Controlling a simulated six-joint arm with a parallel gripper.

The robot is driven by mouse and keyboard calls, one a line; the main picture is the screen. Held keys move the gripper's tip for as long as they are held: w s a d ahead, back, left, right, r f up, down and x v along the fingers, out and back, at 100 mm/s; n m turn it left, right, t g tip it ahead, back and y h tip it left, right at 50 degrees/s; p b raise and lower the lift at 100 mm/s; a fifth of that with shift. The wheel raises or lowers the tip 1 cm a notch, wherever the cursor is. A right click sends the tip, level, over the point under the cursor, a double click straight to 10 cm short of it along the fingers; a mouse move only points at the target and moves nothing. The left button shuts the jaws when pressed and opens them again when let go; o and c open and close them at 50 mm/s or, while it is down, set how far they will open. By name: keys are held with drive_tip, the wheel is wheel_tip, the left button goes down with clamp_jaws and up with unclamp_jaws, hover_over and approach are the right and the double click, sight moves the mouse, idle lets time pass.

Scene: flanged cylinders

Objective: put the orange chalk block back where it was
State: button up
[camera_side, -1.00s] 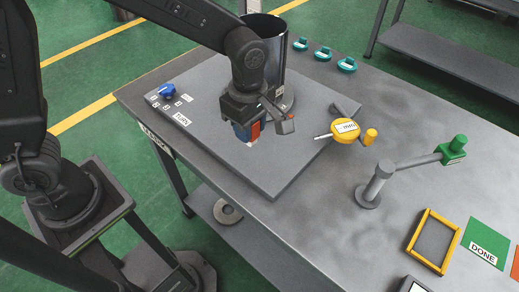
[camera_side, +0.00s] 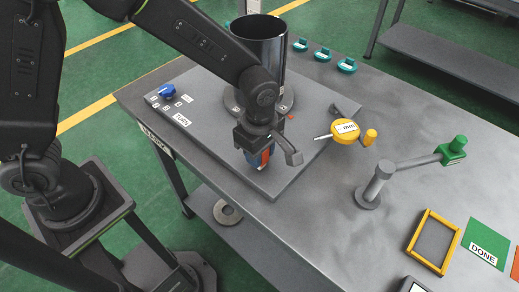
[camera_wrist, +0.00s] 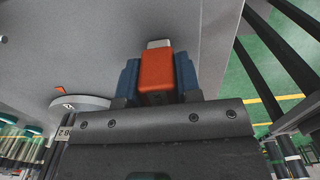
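My gripper (camera_side: 259,160) is shut on the orange chalk block (camera_side: 265,157), low over the front part of the grey plate (camera_side: 215,135). In the wrist view the orange chalk block (camera_wrist: 157,75) sits between the two blue fingers of my gripper (camera_wrist: 158,80), with a pale tip (camera_wrist: 160,44) sticking out. I cannot tell whether that tip touches the plate. The tall dark flanged cylinder (camera_side: 262,45) stands behind my gripper, partly hidden by my arm. A small orange mark (camera_side: 290,117) shows beside the cylinder's flange (camera_side: 286,104).
A yellow-rimmed tray (camera_side: 416,232) and green DONE card (camera_side: 484,242) lie at front right. A blue knob (camera_side: 167,90) is on the plate's left.

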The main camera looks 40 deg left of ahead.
drive_tip(key=o, duration=0.5)
wheel_tip(320, 180, up, 12)
drive_tip(key=shift+r, duration=0.1)
drive_tip(key=s+a+r+m+t, duration=0.2)
drive_tip(key=s+a+m, duration=0.2)
drive_tip(key=a+m, duration=0.1)
drive_tip(key=s+a+r+m+t, duration=0.1)
drive_tip(key=s+a+r+m, duration=0.1)
drive_tip(key=s+a+m, duration=0.3)
drive_tip(key=s+a+r+m+t, duration=0.2)
drive_tip(key=s+a+m, duration=0.3)
drive_tip(key=m, duration=0.3)
drive_tip(key=shift+s+a+r+t, duration=0.1)
drive_tip(key=shift+a+r+t, duration=0.25)
drive_tip(key=shift+a, duration=0.25)
